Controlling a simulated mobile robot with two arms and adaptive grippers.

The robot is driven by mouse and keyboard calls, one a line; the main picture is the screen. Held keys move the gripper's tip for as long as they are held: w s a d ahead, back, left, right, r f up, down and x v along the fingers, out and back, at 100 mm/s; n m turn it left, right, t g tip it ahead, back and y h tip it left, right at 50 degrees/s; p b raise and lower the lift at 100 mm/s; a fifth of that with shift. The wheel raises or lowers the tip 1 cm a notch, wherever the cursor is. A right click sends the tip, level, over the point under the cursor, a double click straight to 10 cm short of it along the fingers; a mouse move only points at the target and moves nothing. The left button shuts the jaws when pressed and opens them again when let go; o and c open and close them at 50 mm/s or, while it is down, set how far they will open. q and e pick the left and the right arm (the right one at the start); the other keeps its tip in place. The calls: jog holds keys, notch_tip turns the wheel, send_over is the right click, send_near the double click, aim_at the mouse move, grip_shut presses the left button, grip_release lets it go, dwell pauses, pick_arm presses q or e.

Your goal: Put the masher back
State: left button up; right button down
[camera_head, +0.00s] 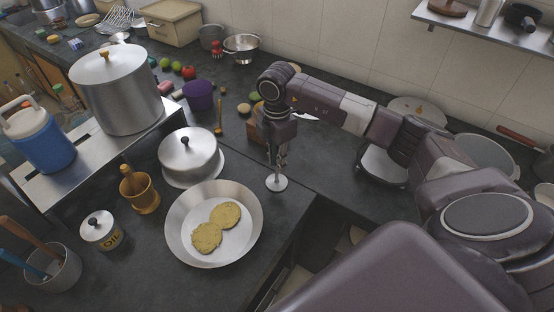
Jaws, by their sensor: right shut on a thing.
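My right gripper (277,158) points down over the dark counter and is shut on the masher (277,183). The masher hangs upright below the fingers with its round pale disc lowest. The upper part of the masher is hidden by the gripper. The disc is just right of a wide steel pan (182,247) with two flat patties. I cannot tell whether it touches the counter. A steel canister (62,279) with several utensil handles stands at the lower left. My left gripper is not in view.
A lidded pot (187,153), a brass mortar (143,197) and an oil canister (101,231) stand left of the pan. A large pot (122,97) and a blue jug (40,141) stand on a raised shelf. A dark opening lies in front of the counter edge.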

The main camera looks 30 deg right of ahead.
jog(key=shift+f, duration=0.15)
jog(key=c, duration=1.8)
grip_release()
jog(key=shift+r, duration=0.2)
notch_tip(320, 180, up, 12)
jog(key=b, duration=0.2)
jog(key=shift+b, duration=0.4)
